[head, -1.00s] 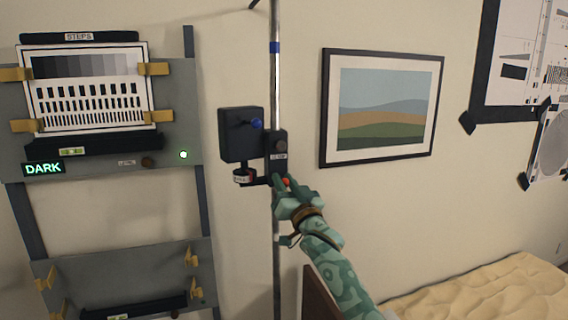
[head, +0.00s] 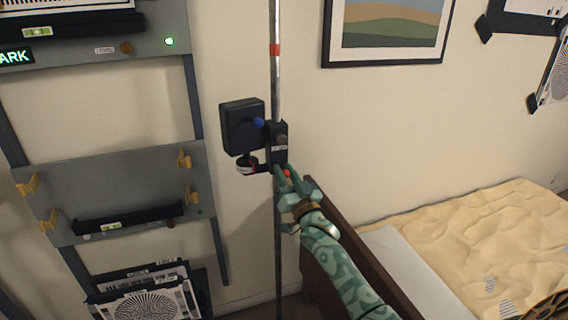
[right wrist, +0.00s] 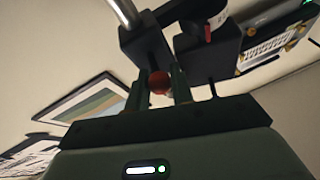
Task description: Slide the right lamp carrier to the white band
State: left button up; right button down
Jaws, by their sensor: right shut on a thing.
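The right lamp carrier (head: 278,145) is a dark block on a thin upright metal pole (head: 276,88). A black lamp box (head: 241,125) with a blue knob is on its left side. My right gripper (head: 286,178) is at the carrier's lower end, shut on its red knob. The right wrist view shows the red knob (right wrist: 159,82) between the two fingers, under the dark carrier block (right wrist: 150,38). A red band (head: 275,50) is on the pole above the carrier. No white band shows on the visible pole. My left gripper is out of view.
A grey rack (head: 125,180) with yellow clips stands left of the pole. Printed charts (head: 150,290) lean at lower left. A framed picture (head: 388,62) hangs at upper right. A bed (head: 450,240) with a brown board (head: 345,250) is to the lower right.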

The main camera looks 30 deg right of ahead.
jog(key=shift+f+b, duration=0.3)
jog(key=shift+f, duration=0.55)
jog(key=c, duration=1.3)
grip_release()
jog(key=p+v, duration=0.1)
jog(key=v, duration=1.5)
jog(key=shift+s+p, duration=0.2)
jog(key=shift+p, duration=0.1)
